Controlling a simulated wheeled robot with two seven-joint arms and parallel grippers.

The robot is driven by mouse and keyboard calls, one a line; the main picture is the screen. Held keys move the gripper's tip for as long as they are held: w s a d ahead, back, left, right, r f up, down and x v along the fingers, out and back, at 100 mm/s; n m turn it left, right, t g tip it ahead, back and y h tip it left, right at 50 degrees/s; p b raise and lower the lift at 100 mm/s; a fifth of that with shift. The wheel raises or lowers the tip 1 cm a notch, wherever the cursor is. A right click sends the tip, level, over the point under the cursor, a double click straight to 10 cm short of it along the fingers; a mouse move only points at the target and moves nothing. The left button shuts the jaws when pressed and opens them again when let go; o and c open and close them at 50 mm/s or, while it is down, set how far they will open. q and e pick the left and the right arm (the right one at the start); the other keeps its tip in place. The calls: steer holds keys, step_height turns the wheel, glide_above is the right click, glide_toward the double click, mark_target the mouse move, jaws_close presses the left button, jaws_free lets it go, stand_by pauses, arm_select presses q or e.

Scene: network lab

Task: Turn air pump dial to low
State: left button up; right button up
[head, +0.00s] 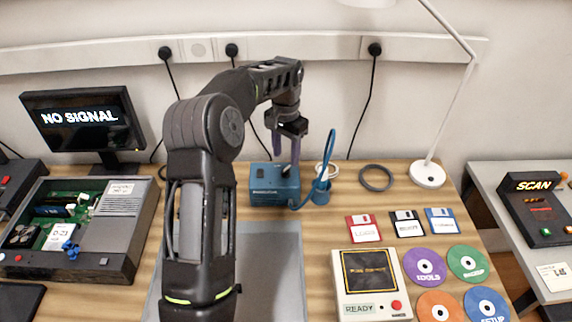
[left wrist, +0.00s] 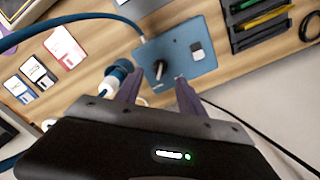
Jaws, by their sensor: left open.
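The air pump is a blue box (head: 272,194) at the back middle of the table; its top face fills the upper middle of the left wrist view (left wrist: 188,30). Its dial, a black knob (left wrist: 160,68), stands up from the top face near one edge. My left gripper (head: 285,160) reaches down over the pump in the head view. In the left wrist view the two purple fingers of this gripper (left wrist: 157,84) are apart, with the knob just beyond and between their tips. I cannot tell whether they touch it. My right gripper is not in view.
A blue hose (head: 333,145) arches up beside the pump, near a blue holder (head: 321,195). A dark tray of tools (left wrist: 262,18) lies beside the pump. Floppy disks (head: 363,228), a cream device (head: 372,285) and several discs (head: 425,267) lie to the right. An opened computer case (head: 125,245) stands left.

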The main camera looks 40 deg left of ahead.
mark_target(286, 168)
arm_select(q)
step_height(286, 168, down, 5)
steer(key=shift+f+p, duration=0.1)
steer(key=shift+p, duration=0.35)
jaws_close()
stand_by(0.3)
